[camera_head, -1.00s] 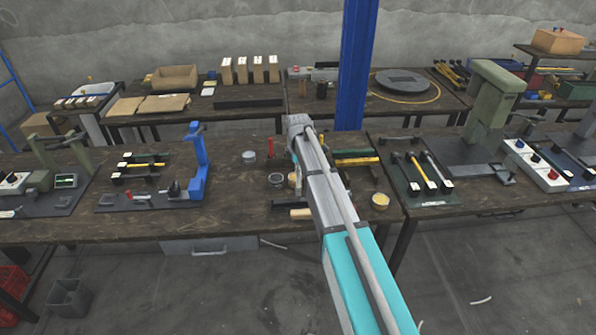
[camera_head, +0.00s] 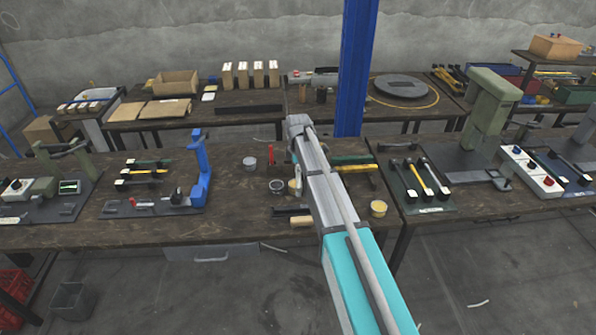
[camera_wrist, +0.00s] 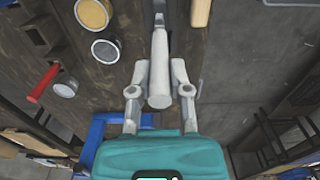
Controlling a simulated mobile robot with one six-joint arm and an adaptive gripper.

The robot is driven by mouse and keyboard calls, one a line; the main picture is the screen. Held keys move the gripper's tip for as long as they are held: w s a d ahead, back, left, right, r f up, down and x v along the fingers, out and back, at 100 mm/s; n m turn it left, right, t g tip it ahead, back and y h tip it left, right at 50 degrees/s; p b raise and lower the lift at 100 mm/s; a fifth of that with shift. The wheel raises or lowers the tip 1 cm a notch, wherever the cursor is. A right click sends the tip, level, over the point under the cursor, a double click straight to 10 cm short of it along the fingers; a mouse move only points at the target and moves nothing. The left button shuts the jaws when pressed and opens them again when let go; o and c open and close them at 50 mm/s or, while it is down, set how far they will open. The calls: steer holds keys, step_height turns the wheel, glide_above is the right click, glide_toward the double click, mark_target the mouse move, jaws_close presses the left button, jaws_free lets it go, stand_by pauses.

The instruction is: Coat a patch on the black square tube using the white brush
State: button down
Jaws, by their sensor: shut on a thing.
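In the wrist view, my gripper (camera_wrist: 158,80) is shut on the white brush (camera_wrist: 160,60) by its pale round handle. In the head view my arm largely hides my gripper and the brush. A dark bar (camera_head: 290,210), which may be the black square tube, lies on the front bench left of my arm. I cannot tell whether the brush touches it.
Beside the brush stand open cans, one with yellow contents (camera_wrist: 93,13) and a dark one (camera_wrist: 106,50). A wooden handle (camera_wrist: 200,12) lies right. A blue post (camera_head: 354,70) rises behind my arm.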

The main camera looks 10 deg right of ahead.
steer(key=shift+r+p, duration=1.45)
steer(key=shift+r, duration=0.1)
steer(key=shift+f+b, duration=0.8)
steer(key=shift+f, duration=0.05)
steer(key=shift+r, duration=0.1)
